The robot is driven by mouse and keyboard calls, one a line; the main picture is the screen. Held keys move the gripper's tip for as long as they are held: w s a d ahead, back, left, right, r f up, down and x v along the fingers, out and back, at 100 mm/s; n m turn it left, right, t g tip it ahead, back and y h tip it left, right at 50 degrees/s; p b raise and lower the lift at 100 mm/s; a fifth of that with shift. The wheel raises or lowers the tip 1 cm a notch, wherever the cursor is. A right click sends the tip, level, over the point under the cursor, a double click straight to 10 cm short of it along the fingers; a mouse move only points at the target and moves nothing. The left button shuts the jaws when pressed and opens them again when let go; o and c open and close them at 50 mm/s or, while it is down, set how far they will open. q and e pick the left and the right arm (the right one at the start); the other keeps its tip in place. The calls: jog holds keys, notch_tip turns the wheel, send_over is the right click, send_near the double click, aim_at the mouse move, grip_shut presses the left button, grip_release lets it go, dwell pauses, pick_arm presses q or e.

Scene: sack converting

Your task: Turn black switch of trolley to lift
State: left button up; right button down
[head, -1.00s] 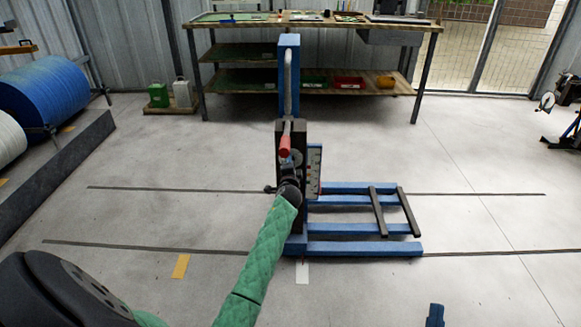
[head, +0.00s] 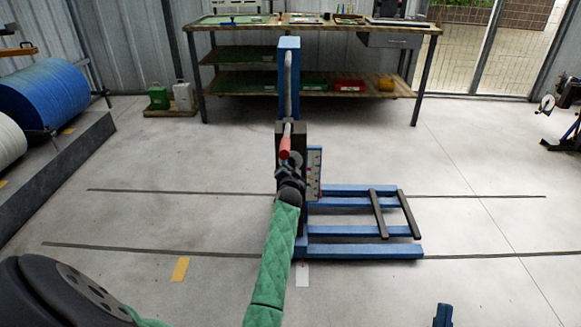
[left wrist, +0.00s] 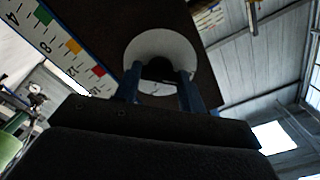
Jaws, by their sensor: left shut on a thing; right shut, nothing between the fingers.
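The trolley stands mid-floor, with a blue mast (head: 289,60), a dark box and a blue fork base (head: 365,250). A red-ended handle (head: 284,147) shows at the box. In the left wrist view, the black switch (left wrist: 160,69) sits in a pale round disc (left wrist: 150,48) on the dark panel. My left gripper (head: 290,164) is at the box front and hides the switch in the head view. Its blue fingers (left wrist: 160,82) are shut on the switch, one each side. My right gripper (head: 443,316) shows only as a blue tip at the bottom edge, shut and empty.
A scale plate (head: 314,172) with coloured marks is beside the box. A workbench (head: 310,28) stands behind. Blue and white rolls (head: 45,88) lie at the left behind a low dark kerb (head: 60,165). The floor around the trolley is clear.

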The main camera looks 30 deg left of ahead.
pick_arm(q)
jog(key=shift+f, duration=0.1)
pick_arm(e)
jog(key=shift+f, duration=0.25)
jog(key=shift+r, duration=0.1)
pick_arm(q)
jog(key=o, duration=1)
pick_arm(e)
jog(key=shift+r, duration=0.2)
pick_arm(q)
jog(key=shift+s, duration=0.1)
jog(key=shift+s+d, duration=0.25)
jog(key=shift+s, duration=0.05)
jog(key=p+v, duration=0.1)
jog(key=v, duration=0.6)
pick_arm(e)
notch_tip(320, 180, down, 9)
jog(key=w+g+h, duration=0.1)
jog(key=w+g, duration=0.1)
jog(key=g, duration=0.1)
jog(key=shift+w+a, duration=0.15)
jog(key=shift+a, duration=0.3)
pick_arm(q)
jog(key=shift+w, duration=0.1)
